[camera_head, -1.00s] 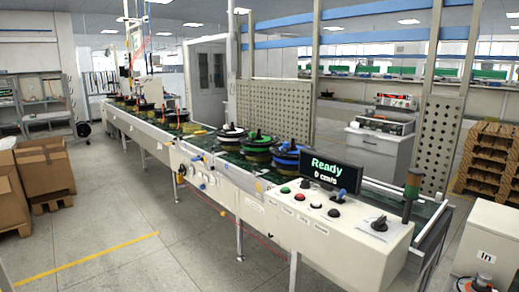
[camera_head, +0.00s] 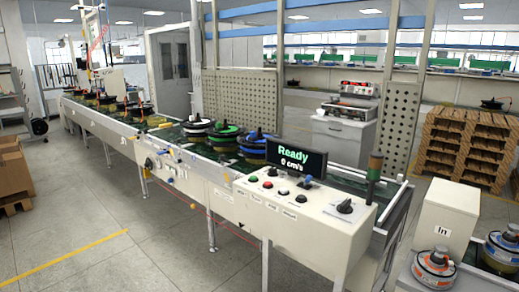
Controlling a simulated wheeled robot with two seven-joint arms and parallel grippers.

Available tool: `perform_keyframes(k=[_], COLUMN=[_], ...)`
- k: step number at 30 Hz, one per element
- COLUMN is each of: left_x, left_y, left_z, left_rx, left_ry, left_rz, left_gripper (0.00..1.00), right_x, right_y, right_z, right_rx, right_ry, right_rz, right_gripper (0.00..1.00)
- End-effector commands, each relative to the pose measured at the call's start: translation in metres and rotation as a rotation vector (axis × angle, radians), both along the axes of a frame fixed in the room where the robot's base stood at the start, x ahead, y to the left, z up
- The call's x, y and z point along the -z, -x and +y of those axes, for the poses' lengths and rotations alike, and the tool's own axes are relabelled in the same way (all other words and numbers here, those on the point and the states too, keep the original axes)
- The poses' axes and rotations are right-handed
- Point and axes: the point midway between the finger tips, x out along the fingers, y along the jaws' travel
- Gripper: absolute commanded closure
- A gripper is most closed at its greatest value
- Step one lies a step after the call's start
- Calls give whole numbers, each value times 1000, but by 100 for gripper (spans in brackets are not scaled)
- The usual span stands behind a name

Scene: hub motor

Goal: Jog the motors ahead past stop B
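Several hub motors sit on the conveyor line (camera_head: 115,128). Near its front end are a white-topped motor (camera_head: 196,126), a green-topped motor (camera_head: 225,131) and a blue-topped motor (camera_head: 253,142). More dark motors (camera_head: 130,109) stand in a row toward the far end. The white control panel (camera_head: 290,205) at the near end carries several buttons, including a green button (camera_head: 254,179) and a red button (camera_head: 268,185), and a black knob (camera_head: 345,206). Its display (camera_head: 297,158) reads "Ready" and "0 cm/s". I cannot make out which stop is B. Neither gripper shows.
A white box marked "In" (camera_head: 444,223) stands at right, beside motors with orange and white (camera_head: 434,267) and yellow parts (camera_head: 501,250). Wooden pallets (camera_head: 464,150) are stacked behind. Cardboard boxes (camera_head: 12,175) stand at left. Open floor lies before the conveyor.

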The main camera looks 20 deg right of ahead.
Motion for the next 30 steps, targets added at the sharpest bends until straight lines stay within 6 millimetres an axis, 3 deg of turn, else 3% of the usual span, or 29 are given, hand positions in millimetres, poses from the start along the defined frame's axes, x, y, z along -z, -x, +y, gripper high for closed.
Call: perform_keyframes(k=[1,4,30], left_x=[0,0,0], left_y=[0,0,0], left_z=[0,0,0], left_rx=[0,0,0], left_ry=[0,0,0], left_rz=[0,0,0], left_gripper=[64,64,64], right_x=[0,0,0], right_y=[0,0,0], right_z=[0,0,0], right_rx=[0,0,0], right_ry=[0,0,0], right_rz=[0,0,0], right_gripper=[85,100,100])
